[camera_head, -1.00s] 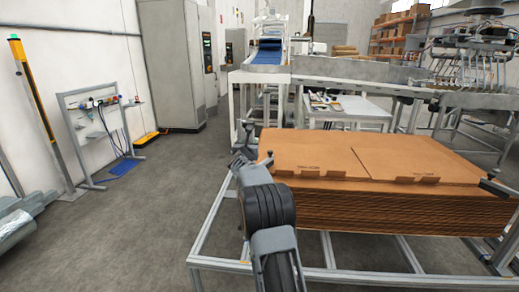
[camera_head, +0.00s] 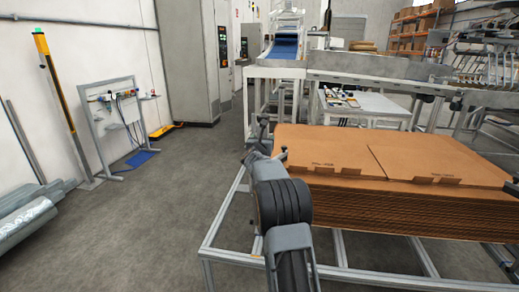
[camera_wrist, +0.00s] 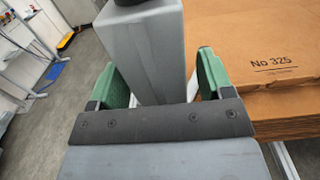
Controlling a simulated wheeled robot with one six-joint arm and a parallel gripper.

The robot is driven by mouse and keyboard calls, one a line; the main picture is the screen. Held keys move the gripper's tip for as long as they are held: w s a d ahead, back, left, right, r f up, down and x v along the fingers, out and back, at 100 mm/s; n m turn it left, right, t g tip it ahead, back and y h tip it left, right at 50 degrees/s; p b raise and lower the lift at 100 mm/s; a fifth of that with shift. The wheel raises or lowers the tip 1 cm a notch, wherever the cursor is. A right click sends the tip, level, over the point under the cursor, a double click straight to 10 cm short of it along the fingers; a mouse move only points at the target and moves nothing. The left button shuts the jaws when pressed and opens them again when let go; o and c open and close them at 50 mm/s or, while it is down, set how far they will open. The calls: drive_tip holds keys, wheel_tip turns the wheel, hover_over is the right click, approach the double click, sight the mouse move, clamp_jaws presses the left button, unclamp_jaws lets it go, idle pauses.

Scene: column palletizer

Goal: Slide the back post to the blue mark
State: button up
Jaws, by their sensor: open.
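A grey upright post with a dark top (camera_wrist: 145,50) stands between the jaws of my gripper (camera_wrist: 157,82) in the wrist view. The green-padded fingers are open, one on each side of the post. A gap shows on the right side; I cannot tell whether the left pad touches. In the head view my gripper (camera_head: 258,145) is small and partly hidden by my arm, at the left back corner of the cardboard stack. A dark post top (camera_head: 264,126) shows there. I cannot make out a blue mark in either view.
A stack of flat brown cardboard (camera_head: 400,205) lies on a metal frame (camera_head: 228,215) right of my arm; it also shows in the wrist view (camera_wrist: 270,50). A conveyor (camera_head: 360,78) is behind. Grey floor (camera_head: 160,215) at left is free.

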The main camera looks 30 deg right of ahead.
drive_tip(key=b+v, duration=0.2)
drive_tip(key=v, duration=1)
drive_tip(key=shift+s+a, duration=0.2)
drive_tip(key=shift+a, duration=0.1)
drive_tip(key=a+f+n+y, duration=0.5)
drive_tip(key=f+n+y, duration=0.15)
drive_tip(key=n, duration=0.65)
drive_tip(key=s+a+f+n+g+y+p, duration=0.35)
drive_tip(key=s+a+n+y, duration=0.2)
drive_tip(key=a+n, duration=0.7)
drive_tip(key=s+a+r+n+g+p, duration=0.2)
drive_tip(key=s+n+g+p, duration=0.1)
drive_tip(key=s+n, duration=0.5)
drive_tip(key=s+a+r+n+g+p, duration=0.2)
drive_tip(key=s+n+g+p, duration=0.15)
drive_tip(key=s+n, duration=0.4)
drive_tip(key=s+a+r+n+p, duration=0.2)
drive_tip(key=s+r+n+p, duration=0.1)
drive_tip(key=s+r+p, duration=0.3)
drive_tip(key=shift+s+a+r+n, duration=0.4)
drive_tip(key=shift+s+r, duration=0.55)
drive_tip(key=shift+s, duration=0.15)
